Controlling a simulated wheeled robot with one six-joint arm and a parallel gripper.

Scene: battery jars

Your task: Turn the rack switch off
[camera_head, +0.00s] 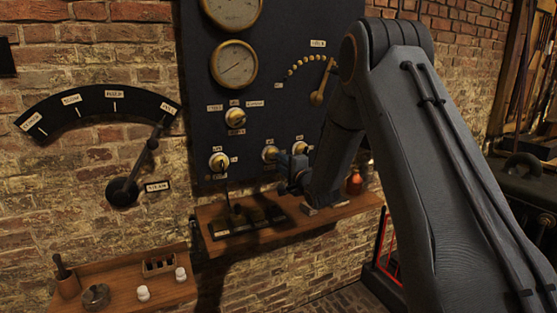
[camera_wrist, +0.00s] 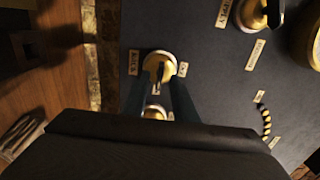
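The rack switch is a round brass knob with a raised lever (camera_wrist: 160,66), beside a label reading RACK in the wrist view. In the head view it appears to be the middle lower knob (camera_head: 269,153) on the dark panel. Its lever points down in the wrist view, towards a small label. My gripper (camera_wrist: 160,88) is open, with its two dark fingers apart on either side of the lever's lower end. I cannot tell whether they touch it. In the head view my gripper (camera_head: 290,178) is at the panel's lower edge, partly hidden by my wrist.
A second brass knob (camera_wrist: 153,112) sits close by, between my fingers' bases in the wrist view. The SUPPLY knob (camera_wrist: 257,14) is at upper right there.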

